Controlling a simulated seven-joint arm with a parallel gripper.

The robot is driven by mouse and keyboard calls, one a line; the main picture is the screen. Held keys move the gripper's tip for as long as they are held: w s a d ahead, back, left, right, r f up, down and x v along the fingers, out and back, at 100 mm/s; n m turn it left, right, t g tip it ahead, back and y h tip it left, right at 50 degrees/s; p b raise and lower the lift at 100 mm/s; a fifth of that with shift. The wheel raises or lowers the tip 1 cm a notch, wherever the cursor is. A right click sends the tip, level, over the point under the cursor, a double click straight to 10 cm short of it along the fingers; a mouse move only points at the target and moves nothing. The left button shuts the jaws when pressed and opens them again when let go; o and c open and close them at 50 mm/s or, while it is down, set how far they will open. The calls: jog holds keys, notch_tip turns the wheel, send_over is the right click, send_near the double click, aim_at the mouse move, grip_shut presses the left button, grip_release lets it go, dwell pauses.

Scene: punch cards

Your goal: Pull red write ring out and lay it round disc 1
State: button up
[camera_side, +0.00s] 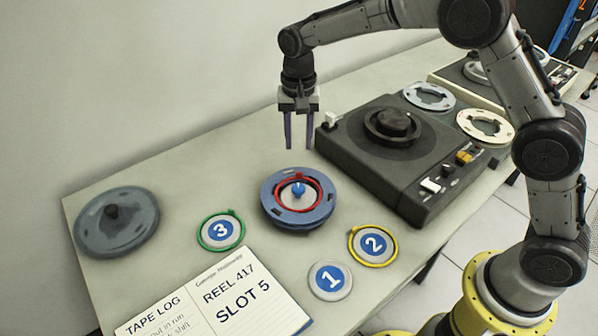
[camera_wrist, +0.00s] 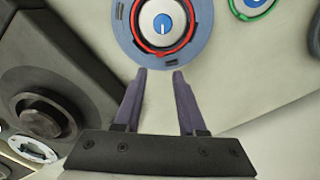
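The red write ring (camera_side: 320,187) sits in the top of the blue tape reel (camera_side: 268,203), around a pale hub with a blue knob. My gripper (camera_side: 301,146) is open and empty, above and behind the reel. Its two purple fingers (camera_wrist: 160,72) point towards the reel in the wrist view and touch nothing.
Disc 2 (camera_side: 373,244) has a yellow ring around it, and disc 3 (camera_side: 220,232) a green one. A dark tape drive (camera_side: 440,165) stands right of the reel. A grey reel (camera_side: 140,222) lies at the left. An open tape log (camera_side: 270,290) lies beside disc 1.

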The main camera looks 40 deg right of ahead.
aim_at(299, 172)
jog(key=shift+f, duration=4.4)
jog(key=shift+c, duration=0.2)
grip_shut()
